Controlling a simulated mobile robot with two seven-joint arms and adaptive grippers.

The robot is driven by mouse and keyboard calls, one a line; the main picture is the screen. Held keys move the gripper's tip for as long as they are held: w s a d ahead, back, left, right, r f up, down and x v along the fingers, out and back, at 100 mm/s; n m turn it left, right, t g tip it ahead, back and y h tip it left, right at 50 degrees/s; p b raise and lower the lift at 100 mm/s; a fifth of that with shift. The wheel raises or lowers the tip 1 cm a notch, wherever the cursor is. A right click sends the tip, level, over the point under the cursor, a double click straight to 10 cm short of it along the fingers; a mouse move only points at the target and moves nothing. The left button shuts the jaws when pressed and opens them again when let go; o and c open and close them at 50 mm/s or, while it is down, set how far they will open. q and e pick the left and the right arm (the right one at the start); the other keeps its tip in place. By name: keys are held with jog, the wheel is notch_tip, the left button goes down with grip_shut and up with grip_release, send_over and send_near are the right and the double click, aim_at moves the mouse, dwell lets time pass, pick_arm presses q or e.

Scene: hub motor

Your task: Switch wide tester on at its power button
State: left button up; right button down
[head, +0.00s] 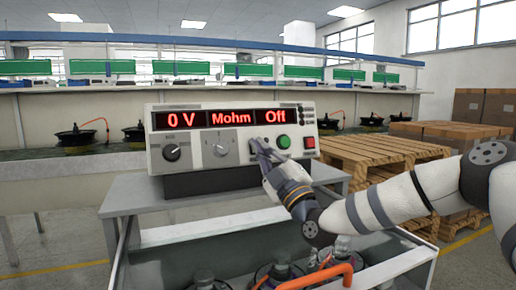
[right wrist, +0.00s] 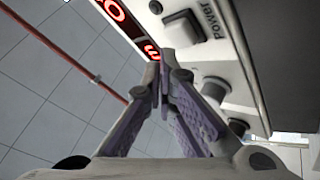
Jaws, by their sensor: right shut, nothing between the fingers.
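The wide tester (head: 195,170) is a pale box on a grey table. Its red display (head: 231,118) reads "0 V", "Mohm" and "Off". My right gripper (head: 257,146) is shut and empty at the tester's front panel, left of the green button (head: 284,142). In the right wrist view, the shut fingertips (right wrist: 163,58) are near a pale square power button (right wrist: 184,29) labelled "Power". Whether they touch the panel I cannot tell. In the head view the power button is hidden behind the gripper. My left gripper is out of view.
The panel also has a black knob (head: 171,152), a grey knob (head: 220,149) and a red button (head: 309,143). Below the tester, hub motors and an orange tube (head: 318,274) sit in an open cart. Wooden pallets (head: 375,155) stand to the right.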

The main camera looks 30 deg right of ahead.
jog(key=shift+w, duration=0.1)
dwell(0.3)
jog(key=shift+w+f, duration=0.1)
jog(key=shift+w, duration=0.2)
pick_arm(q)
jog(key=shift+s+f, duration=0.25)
pick_arm(e)
jog(key=shift+w+f, duration=0.1)
jog(key=shift+w, duration=0.35)
dwell(0.4)
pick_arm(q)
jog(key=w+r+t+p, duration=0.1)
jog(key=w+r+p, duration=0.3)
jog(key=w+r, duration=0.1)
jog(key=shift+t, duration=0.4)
pick_arm(e)
jog(key=s+r, duration=0.1)
jog(key=s, duration=0.5)
jog(key=shift+s+a+r, duration=0.15)
jog(key=shift+s+r, duration=0.1)
jog(key=shift+r, duration=0.05)
